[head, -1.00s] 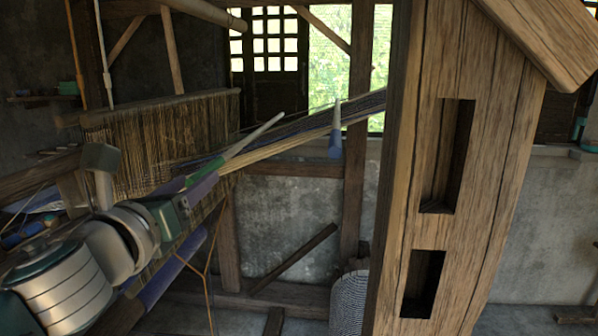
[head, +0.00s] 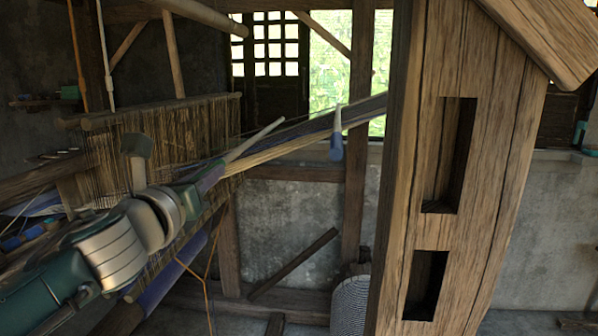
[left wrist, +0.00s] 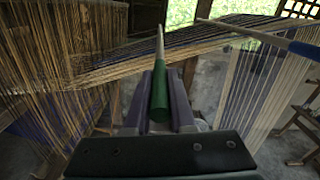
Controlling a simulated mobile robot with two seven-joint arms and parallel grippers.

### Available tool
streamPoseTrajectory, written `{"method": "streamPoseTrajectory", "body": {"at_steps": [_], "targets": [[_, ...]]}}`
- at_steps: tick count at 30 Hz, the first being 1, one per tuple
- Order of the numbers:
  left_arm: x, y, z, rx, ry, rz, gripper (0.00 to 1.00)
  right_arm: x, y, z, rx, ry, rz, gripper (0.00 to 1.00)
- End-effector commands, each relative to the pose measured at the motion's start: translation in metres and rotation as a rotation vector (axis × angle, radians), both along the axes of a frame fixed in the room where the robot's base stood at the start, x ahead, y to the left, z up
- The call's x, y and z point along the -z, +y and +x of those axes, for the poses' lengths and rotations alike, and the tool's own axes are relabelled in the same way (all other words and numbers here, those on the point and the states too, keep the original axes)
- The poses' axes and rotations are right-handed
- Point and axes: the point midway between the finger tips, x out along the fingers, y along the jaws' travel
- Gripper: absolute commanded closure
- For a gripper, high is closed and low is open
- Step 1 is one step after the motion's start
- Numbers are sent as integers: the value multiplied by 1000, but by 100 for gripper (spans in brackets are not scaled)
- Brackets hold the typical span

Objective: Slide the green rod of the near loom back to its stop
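The green rod (left wrist: 159,92) with a long pale tapered tip lies lengthwise between the two purple fingers of my left gripper (left wrist: 161,98) in the left wrist view. The fingers run close along both sides of it; I cannot tell whether they press on it. In the head view, the pale tip (head: 257,138) sticks out up and to the right beyond my left gripper (head: 208,181), in front of the loom's warp threads. The green part is mostly hidden there by the gripper. The rod's stop cannot be made out. My right gripper is not in view.
A blue rod with a pale tip (head: 336,135) stands upright to the right in the head view. Warp threads (left wrist: 70,90) hang close to the left of the gripper in the left wrist view.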

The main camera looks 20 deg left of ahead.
Motion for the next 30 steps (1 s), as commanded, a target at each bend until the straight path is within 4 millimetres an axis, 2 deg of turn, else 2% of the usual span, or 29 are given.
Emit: {"method": "streamPoseTrajectory", "body": {"at_steps": [1, 5, 30], "targets": [[0, 0, 0, 0, 0, 0, 87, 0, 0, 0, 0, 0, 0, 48], [0, 0, 0, 0, 0, 0, 100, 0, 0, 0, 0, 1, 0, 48], [0, 0, 0, 0, 0, 0, 100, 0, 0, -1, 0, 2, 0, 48]]}}
